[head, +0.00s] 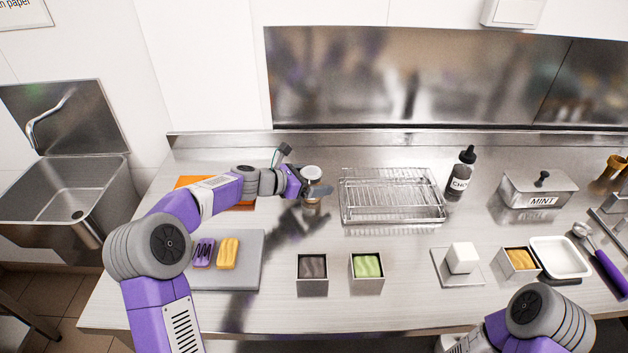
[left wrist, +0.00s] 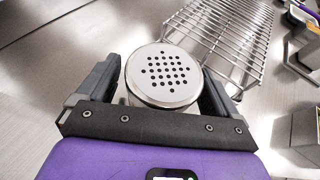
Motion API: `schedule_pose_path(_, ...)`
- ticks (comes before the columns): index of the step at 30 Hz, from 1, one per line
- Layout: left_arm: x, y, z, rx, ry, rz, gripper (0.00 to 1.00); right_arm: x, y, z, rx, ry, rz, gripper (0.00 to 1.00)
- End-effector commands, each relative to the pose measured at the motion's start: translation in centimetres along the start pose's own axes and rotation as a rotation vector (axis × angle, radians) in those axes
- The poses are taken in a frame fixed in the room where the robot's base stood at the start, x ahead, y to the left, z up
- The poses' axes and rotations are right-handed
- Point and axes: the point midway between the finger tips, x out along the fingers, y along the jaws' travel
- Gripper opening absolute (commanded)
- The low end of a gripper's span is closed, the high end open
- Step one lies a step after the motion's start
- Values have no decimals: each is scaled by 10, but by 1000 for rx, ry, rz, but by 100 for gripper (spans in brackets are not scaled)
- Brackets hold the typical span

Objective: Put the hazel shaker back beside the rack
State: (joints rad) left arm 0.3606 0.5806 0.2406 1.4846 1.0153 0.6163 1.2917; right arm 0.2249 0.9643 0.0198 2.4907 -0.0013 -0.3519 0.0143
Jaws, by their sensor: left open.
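The hazel shaker (head: 311,173) stands upright on the steel counter, just left of the wire rack (head: 392,195). In the left wrist view its round perforated metal lid (left wrist: 163,76) sits between the two fingers, seen from above. My left gripper (head: 314,190) is around the shaker and open, with a finger on either side of it. The left wrist view also shows the left gripper (left wrist: 160,85), with the rack (left wrist: 225,35) close beyond it. The shaker's label is not readable. My right arm shows at the lower right, but its gripper is out of view.
A grey board (head: 240,275) with two glazed bars lies at front left, and an orange board (head: 190,182) is behind my left arm. Tins of dark (head: 312,287) and green (head: 366,288) filling stand in front. A dark-capped bottle (head: 459,175) stands right of the rack.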

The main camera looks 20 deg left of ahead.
Motion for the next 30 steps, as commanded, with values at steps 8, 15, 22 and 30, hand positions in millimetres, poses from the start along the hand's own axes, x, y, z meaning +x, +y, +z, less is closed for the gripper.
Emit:
schedule_pose_path(8, -52, 2, 2, 1, 1, 6, 94, -9, -3, 0, 0, 0, 0, 76)
schedule_pose_path(15, -99, 1, 2, 1, 0, 4, 94, -16, -6, 1, 0, 0, 0, 76)
schedule_pose_path(22, -118, 0, 0, 0, 0, 2, 94, -19, -7, 1, 0, 0, 0, 76)
schedule_pose_path(30, -119, 0, 0, 0, 0, 1, 94, -19, -7, 1, 0, 0, 0, 76)
